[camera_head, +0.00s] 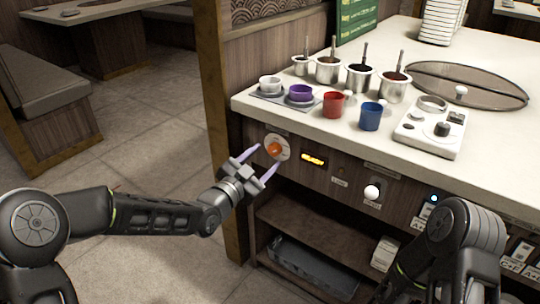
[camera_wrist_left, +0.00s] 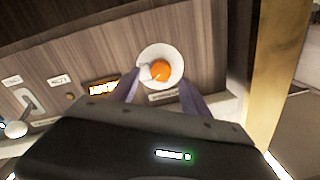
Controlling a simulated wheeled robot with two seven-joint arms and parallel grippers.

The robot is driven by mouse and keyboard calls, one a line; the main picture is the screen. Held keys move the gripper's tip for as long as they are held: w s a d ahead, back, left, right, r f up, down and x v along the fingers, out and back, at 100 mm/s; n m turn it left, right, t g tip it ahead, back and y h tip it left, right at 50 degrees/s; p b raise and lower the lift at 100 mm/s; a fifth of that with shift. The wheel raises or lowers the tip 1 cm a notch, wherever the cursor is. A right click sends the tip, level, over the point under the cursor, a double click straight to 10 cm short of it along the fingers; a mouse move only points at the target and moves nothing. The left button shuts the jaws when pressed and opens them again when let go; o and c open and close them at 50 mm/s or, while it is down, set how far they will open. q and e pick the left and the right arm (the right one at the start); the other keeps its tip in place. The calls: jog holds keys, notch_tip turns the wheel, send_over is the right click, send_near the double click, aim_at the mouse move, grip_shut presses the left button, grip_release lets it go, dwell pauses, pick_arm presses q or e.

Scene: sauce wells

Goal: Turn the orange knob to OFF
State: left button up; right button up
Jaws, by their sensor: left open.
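The orange knob (camera_head: 275,149) sits on a round white dial plate on the wood front panel of the counter, near its left end. In the left wrist view the orange knob (camera_wrist_left: 160,71) shows above the fingers, with a pale pointer part on its left side. My left gripper (camera_head: 258,164) is open, its two purple fingers reaching toward the dial, one on each side of the knob. Whether the fingers touch it, I cannot tell. My right arm (camera_head: 460,240) shows at the lower right; its gripper is out of view.
A lit amber display (camera_head: 313,160) is right of the knob. A white ball-ended lever (camera_head: 371,192) is farther right. Red (camera_head: 332,105) and blue (camera_head: 370,117) cups and several metal sauce pots stand on the counter (camera_head: 262,119). An open shelf (camera_head: 320,230) lies below.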

aim_at(272, 151)
pick_arm(q)
jog(key=shift+x, duration=1.65)
jog(key=shift+c, duration=0.2)
grip_shut()
